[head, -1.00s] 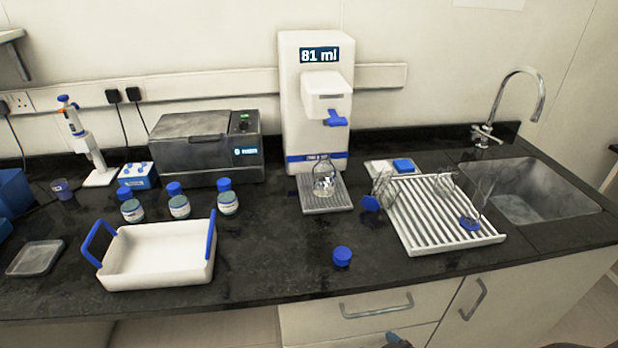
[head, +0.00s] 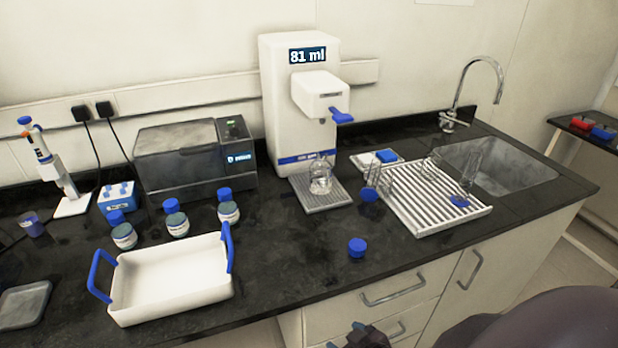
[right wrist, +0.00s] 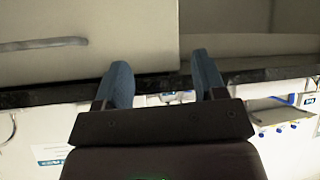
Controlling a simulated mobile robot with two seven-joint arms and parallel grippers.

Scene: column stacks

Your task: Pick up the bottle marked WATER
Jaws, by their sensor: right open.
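Three small bottles with blue caps stand in a row behind the white tray in the head view: a left one (head: 123,232), a middle one (head: 175,220) and a right one (head: 228,210). Their labels are too small to read, so I cannot tell whether one is marked WATER. My right gripper (head: 366,337) shows at the bottom edge of the head view, low in front of the drawers and far from the bottles. In the right wrist view its two blue-grey fingers (right wrist: 163,82) are apart with nothing between them. My left gripper is not in view.
A white tray (head: 170,305) with blue handles stands before the bottles. A dispenser (head: 298,110) reading 81 ml has a glass beaker (head: 320,182) under it. A blue cap (head: 357,247) lies on the dark counter. A ribbed drying rack (head: 425,222) and sink (head: 500,168) are right.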

